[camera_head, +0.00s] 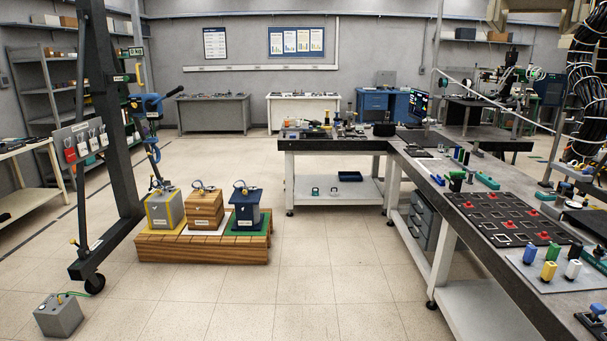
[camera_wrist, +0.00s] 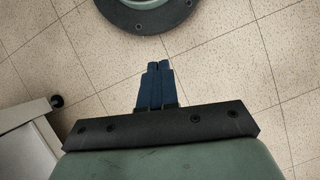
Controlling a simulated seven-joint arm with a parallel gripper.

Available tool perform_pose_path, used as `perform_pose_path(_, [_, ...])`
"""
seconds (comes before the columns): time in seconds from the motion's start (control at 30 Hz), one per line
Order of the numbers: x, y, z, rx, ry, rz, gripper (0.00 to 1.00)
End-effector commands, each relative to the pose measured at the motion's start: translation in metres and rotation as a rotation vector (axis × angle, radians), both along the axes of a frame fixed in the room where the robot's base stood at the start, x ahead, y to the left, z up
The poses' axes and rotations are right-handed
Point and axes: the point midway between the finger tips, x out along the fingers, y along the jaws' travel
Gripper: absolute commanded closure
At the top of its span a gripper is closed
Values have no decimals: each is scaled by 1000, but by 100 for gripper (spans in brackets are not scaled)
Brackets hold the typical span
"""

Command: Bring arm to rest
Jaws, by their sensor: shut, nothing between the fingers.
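My gripper (camera_wrist: 158,68) shows in the wrist view, pointing over the tiled floor. Its two dark blue fingers are pressed together with nothing between them. A round dark flange with a pale green centre shows at the top edge of the wrist view, ahead of the fingertips and apart from them; it looks like my own base. My arm and gripper do not show in the head view.
A wooden pallet (camera_head: 203,249) carries a yellow box (camera_head: 164,210), a brown box (camera_head: 204,209) and a blue box (camera_head: 246,206). A grey box (camera_head: 59,316) sits on the floor. A long workbench (camera_head: 455,215) runs along the right. The middle floor is clear.

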Motion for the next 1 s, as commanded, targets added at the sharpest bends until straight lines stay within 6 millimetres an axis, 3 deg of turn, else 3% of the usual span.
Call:
perform_pose_path(0.03, [-19, 13, -4, 3, 17, 34, 100])
perform_pose_path(0.2, [-67, 41, -19, 9, 54, 132, 100])
perform_pose_path(0.4, [-110, 59, -28, 12, 88, 218, 100])
perform_pose_path(0.6, [-129, 65, -32, 13, 101, 255, 100])
perform_pose_path(1.0, [-130, 66, -33, 14, 102, 258, 100])
